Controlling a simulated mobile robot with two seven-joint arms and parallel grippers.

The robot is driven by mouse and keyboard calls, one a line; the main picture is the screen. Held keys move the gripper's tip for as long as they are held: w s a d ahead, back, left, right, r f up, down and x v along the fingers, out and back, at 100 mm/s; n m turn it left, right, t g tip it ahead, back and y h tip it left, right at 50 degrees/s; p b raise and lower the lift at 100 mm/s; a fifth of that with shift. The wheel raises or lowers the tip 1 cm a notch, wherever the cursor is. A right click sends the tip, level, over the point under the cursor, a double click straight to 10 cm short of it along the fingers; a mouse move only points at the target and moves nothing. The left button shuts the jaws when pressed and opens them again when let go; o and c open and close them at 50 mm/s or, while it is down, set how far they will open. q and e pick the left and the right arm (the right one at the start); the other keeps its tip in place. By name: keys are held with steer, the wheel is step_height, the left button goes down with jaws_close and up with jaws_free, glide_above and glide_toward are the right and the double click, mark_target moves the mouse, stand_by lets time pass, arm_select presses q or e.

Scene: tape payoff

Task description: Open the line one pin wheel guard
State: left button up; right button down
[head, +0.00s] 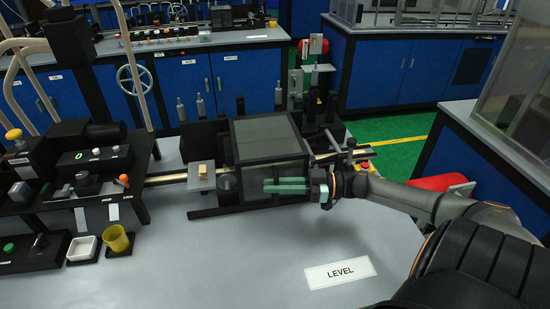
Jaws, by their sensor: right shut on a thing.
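The pin wheel guard (266,128) appears to be the dark box with a flat grey top and a see-through front, at the middle of the bench. It looks closed over the track. My right gripper (268,186) reaches in from the right, with its two greenish fingers level across the lower front of the guard. The fingers are shut on the guard at its lower front edge. The exact part between them is too small to tell, and the wheel inside is hidden. My left gripper is not in view.
A metal track (165,180) runs into the guard from the left. Black posts stand behind it.

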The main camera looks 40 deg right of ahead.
steer(key=c, duration=1.2)
jaws_free()
steer(key=shift+o, duration=0.2)
steer(key=v, duration=1.2)
steer(key=shift+s+d, duration=0.2)
steer(key=shift+a, duration=0.1)
